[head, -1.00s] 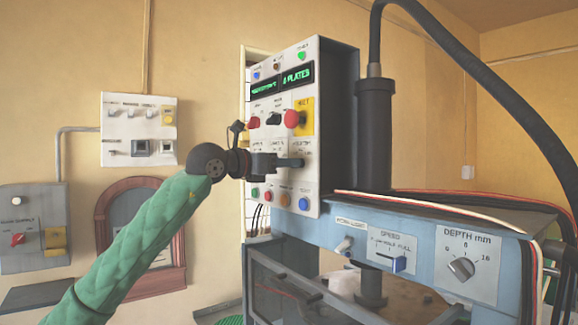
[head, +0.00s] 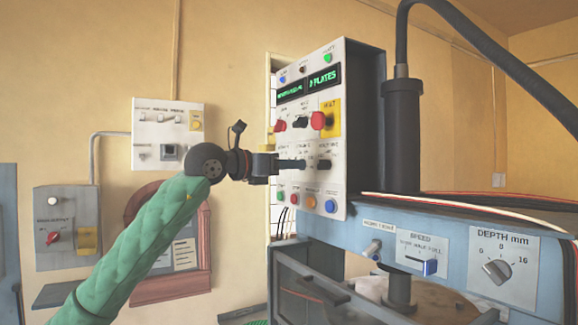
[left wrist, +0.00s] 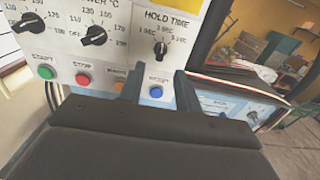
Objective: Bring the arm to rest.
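My left arm, with a green padded sleeve, comes in from the lower left in the head view. Its dark left gripper (head: 303,163) is in front of the white control panel (head: 338,195), at the height of the lower knob row. In the left wrist view the two fingers (left wrist: 159,80) stand apart with nothing held between them. A blue button (left wrist: 156,91) shows in the gap beyond them. The hold time knob (left wrist: 161,48) shows above, clear of the fingers. Whether the fingertips touch the panel cannot be told. My right gripper is not in view.
The blue press body (head: 459,235) with speed and depth controls stands to the right. A black column (head: 402,140) and thick hose (head: 490,50) rise behind. Wall boxes (head: 167,115) hang at left. Open air lies left of the panel.

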